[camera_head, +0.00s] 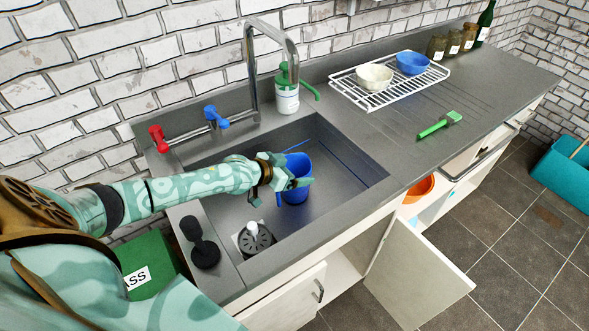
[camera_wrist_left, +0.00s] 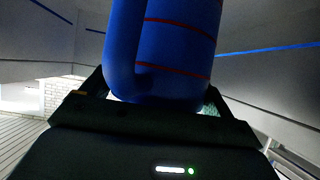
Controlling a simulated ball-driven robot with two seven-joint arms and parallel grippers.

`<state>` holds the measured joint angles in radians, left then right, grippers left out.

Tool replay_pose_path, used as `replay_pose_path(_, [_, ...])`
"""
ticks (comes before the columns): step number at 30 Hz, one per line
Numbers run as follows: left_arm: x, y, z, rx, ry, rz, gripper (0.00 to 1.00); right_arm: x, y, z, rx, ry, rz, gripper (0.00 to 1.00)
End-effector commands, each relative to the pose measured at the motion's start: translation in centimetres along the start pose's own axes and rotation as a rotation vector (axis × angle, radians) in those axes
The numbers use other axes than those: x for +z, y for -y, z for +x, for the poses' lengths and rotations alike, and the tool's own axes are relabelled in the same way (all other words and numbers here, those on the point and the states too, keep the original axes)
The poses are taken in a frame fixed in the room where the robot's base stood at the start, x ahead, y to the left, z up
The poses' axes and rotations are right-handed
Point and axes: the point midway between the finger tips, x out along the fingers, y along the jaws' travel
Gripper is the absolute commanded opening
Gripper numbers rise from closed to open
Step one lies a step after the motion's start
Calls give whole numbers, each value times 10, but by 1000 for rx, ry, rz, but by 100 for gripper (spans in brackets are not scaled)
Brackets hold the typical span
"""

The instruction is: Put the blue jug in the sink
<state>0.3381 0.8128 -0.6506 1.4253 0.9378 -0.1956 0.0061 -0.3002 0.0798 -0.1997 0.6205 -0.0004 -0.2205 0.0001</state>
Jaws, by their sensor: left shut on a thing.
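The blue jug (camera_head: 297,178) is within the outline of the grey sink (camera_head: 345,165) in the head view. My left gripper (camera_head: 283,178) is shut on the jug, on its left side in the head view. In the left wrist view the jug (camera_wrist_left: 170,50) fills the upper middle, with thin red bands around it and its handle on the left. It stands between the fingers of my left gripper (camera_wrist_left: 152,105). Whether the jug's base touches the sink floor cannot be told. My right gripper does not show.
A tall tap (camera_head: 252,75) with red and blue handles stands behind the sink, beside a green-topped soap bottle (camera_head: 287,95). A drain strainer (camera_head: 254,238) lies at the sink's near left. A white rack (camera_head: 400,90) holds two bowls. A cupboard door (camera_head: 418,280) hangs open below.

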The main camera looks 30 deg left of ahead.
Motion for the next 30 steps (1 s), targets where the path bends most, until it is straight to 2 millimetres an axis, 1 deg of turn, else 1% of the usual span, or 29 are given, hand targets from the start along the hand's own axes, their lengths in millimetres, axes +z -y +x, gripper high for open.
replay_pose_path(2, [4,0,2,0,1,0,50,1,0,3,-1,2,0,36])
replay_pose_path(3, [3,0,1,0,1,0,98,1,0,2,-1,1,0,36])
replay_pose_path(4, [2,0,1,0,1,0,100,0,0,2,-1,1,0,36])
replay_pose_path(11, [0,0,0,0,0,0,100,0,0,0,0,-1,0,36])
replay_pose_path(12, [-4,0,-2,0,-1,0,100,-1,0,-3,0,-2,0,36])
replay_pose_path(14, [-3,0,-10,0,0,1,100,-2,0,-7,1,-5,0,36])
replay_pose_path(17, [-5,0,-31,0,1,3,100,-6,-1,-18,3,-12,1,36])
replay_pose_path(21, [-5,0,-66,0,2,2,100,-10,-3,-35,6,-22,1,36])
replay_pose_path(24, [-5,0,-88,0,1,1,100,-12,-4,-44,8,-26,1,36])
replay_pose_path(27, [-4,0,-105,0,1,1,100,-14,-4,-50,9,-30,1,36])
replay_pose_path(30, [-2,0,-116,0,1,-1,100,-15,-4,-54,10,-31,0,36])
